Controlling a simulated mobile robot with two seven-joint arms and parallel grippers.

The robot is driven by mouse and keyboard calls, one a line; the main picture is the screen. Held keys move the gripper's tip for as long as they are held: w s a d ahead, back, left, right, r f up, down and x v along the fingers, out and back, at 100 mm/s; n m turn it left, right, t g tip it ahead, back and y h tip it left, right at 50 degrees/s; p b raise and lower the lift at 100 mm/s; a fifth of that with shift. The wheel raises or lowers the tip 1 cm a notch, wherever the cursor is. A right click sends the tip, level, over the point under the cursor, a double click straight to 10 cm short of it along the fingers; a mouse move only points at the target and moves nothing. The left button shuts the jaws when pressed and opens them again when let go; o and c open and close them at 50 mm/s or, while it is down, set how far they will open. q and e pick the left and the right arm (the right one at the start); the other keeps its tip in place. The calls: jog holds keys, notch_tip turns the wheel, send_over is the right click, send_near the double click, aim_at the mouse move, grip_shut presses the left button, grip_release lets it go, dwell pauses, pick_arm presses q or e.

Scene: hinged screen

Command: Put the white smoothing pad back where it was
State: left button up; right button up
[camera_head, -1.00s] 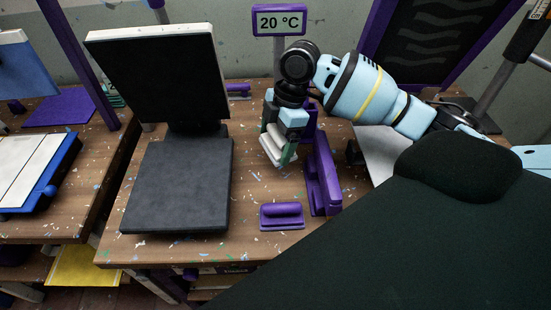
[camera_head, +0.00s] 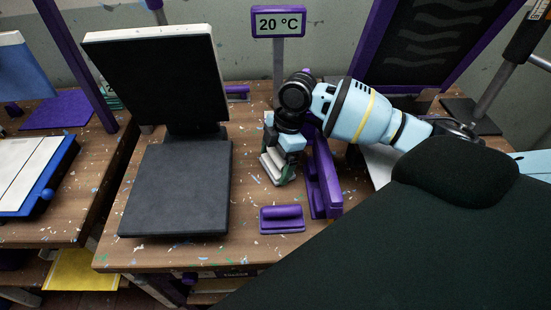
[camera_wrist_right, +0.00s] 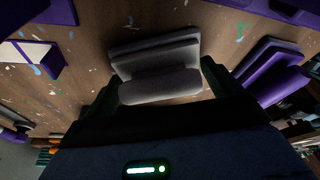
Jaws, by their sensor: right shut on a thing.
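The white smoothing pad (camera_head: 273,166) is in my right gripper (camera_head: 280,172), at or just above the table to the right of the hinged screen. In the right wrist view the pad (camera_wrist_right: 158,68) looks grey, with its bar-like handle between the two fingers (camera_wrist_right: 160,88). I cannot tell whether its base touches the table. The hinged screen stands open, its dark upper panel (camera_head: 160,85) raised and its dark base (camera_head: 178,187) flat on the table. My left gripper does not show.
A purple pad (camera_head: 282,217) lies in front of my right gripper, and a tall purple piece (camera_head: 323,180) stands close on its right. The temperature sign (camera_head: 278,22) stands behind. Bare wooden table (camera_head: 245,200) lies between the screen's base and the purple pad.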

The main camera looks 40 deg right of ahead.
jog(key=o, duration=0.7)
jog(key=shift+f, duration=0.15)
jog(key=v, duration=1.2)
jog(key=shift+p, duration=0.4)
jog(key=shift+a, duration=0.15)
